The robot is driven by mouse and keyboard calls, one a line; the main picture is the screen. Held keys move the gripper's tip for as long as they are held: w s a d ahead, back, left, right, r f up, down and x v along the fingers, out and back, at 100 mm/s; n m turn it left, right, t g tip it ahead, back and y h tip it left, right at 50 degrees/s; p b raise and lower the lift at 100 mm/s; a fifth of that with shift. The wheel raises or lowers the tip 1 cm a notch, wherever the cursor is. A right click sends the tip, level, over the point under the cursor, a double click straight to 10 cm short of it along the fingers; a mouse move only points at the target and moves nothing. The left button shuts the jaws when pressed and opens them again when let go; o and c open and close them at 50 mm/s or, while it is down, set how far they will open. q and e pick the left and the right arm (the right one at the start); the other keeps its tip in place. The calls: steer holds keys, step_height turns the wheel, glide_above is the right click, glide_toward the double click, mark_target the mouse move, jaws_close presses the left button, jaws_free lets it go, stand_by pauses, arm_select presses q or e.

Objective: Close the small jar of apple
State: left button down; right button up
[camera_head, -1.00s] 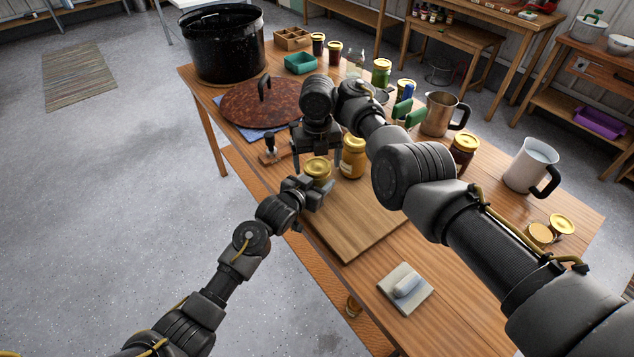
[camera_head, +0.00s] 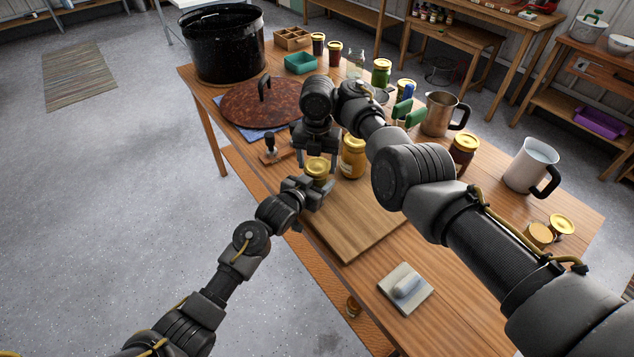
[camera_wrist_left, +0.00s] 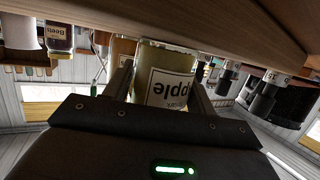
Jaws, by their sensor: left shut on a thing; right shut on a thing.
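The small jar of apple (camera_wrist_left: 163,77) stands between the fingers of my left gripper (camera_wrist_left: 157,88), with its label upside down in the left wrist view. In the head view my left gripper (camera_head: 318,188) is shut on the jar's side, near the far end of the cutting board. A gold lid (camera_head: 317,167) sits at the jar's top. My right gripper (camera_head: 318,161) points down from above and is shut on the lid. Its fingers partly hide the lid, so I cannot tell how tightly it sits on the jar.
A taller gold-lidded jar (camera_head: 353,160) stands close to the right. The cutting board (camera_head: 352,225) is bare in front. A dark stamp-like tool (camera_head: 270,148) and a large round pot lid (camera_head: 262,103) lie to the left. A metal pitcher (camera_head: 438,114) stands further right.

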arm_select(q)
steer(key=shift+f, duration=0.1)
arm_select(e)
steer(key=m, duration=1.1)
steer(key=o, duration=1.1)
steer(key=shift+r, duration=2.2)
